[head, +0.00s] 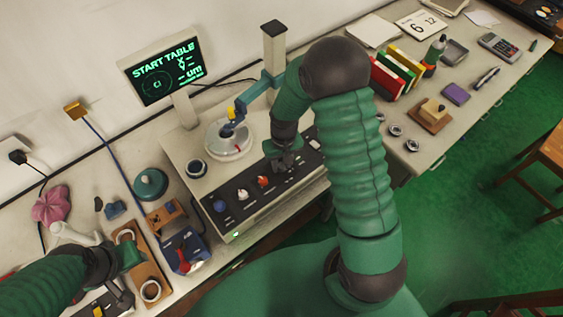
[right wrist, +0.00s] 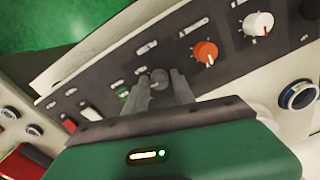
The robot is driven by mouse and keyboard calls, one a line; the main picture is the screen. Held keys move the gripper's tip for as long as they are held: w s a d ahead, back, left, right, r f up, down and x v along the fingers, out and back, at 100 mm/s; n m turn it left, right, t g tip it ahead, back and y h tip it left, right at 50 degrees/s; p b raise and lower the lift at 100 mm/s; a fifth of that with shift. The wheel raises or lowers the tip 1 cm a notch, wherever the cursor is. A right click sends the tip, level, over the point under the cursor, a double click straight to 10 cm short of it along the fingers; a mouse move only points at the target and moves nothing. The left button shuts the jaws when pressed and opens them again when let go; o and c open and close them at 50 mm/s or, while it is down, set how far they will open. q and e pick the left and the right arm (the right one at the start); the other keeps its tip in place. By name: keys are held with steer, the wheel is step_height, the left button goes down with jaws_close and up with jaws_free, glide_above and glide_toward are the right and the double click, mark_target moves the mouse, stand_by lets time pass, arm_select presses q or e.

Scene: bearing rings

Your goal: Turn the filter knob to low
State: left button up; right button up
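The control panel (head: 265,185) is the dark sloped front of the measuring machine. It carries a blue knob (head: 219,206), a white knob (head: 243,194) and an orange knob (head: 263,181). In the right wrist view the orange knob (right wrist: 205,53) and white knob (right wrist: 258,24) have pointer marks. A small dark grey knob (right wrist: 158,78) lies between the fingertips of my right gripper (right wrist: 159,82). The fingers stand apart on either side of it; contact is unclear. The labels are too small to read. My left gripper (head: 118,290) is low at left, its fingers unclear.
A screen (head: 165,72) reading "START TABLE" stands behind the machine. A round table (head: 228,140) sits on its top. A wooden tray (head: 150,268) with rings is near my left gripper. Books (head: 395,72) and loose rings (head: 394,131) lie to the right.

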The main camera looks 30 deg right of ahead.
jaws_close()
steer(key=shift+n, duration=0.3)
steer(key=n+p, duration=0.1)
steer(key=n, duration=0.3)
steer(key=shift+d+r, duration=0.1)
steer(key=shift+r, duration=0.05)
steer(key=n+p, duration=0.1)
steer(key=n, duration=0.3)
steer(key=shift+w, duration=0.1)
steer(key=shift+n, duration=0.3)
steer(key=shift+o, duration=1)
jaws_free()
steer(key=shift+d, duration=0.1)
steer(key=shift+o, duration=1.1)
